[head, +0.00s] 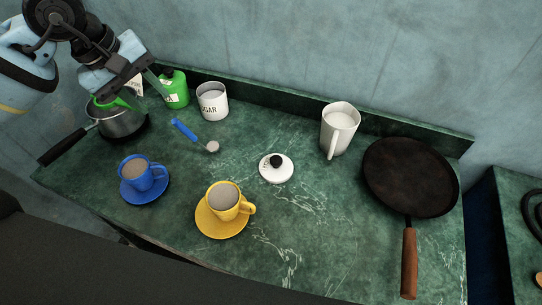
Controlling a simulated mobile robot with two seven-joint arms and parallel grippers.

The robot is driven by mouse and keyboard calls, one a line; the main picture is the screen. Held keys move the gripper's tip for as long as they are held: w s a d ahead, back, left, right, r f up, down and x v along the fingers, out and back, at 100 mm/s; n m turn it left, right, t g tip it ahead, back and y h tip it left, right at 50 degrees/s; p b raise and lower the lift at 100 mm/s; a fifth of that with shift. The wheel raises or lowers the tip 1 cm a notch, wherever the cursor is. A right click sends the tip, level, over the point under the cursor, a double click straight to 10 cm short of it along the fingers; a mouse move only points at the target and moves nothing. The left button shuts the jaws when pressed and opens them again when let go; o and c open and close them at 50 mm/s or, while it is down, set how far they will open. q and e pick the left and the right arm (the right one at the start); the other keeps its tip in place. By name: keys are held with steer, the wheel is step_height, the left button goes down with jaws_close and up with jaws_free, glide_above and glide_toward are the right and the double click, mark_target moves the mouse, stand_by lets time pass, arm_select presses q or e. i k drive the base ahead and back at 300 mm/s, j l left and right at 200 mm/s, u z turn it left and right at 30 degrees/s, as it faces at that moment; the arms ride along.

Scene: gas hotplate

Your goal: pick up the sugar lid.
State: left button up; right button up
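The sugar lid (276,174) is a white round lid with a black knob. It lies on the green marble counter in the middle of the head view. The white sugar canister (213,103) stands without a lid to its upper left, by the back ledge. My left gripper (126,97) is at the upper left, above the saucepan area and well away from the lid. Its fingers are spread apart, and I see nothing held between them. My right gripper is not in view.
A blue cup (136,170) and a yellow cup (223,196) stand on saucers in front. A blue-handled spoon (185,130), white pitcher (339,130), frying pan (410,178), green canister (176,90) and saucepan (122,124) surround the lid at a distance. Bare counter surrounds the lid.

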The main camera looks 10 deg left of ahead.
mark_target(276, 168)
steer(key=j+z, duration=0.75)
steer(key=k+j+z, duration=0.1)
steer(key=z, duration=0.3)
steer(key=k+j+z, duration=0.1)
steer(key=j+z, duration=0.25)
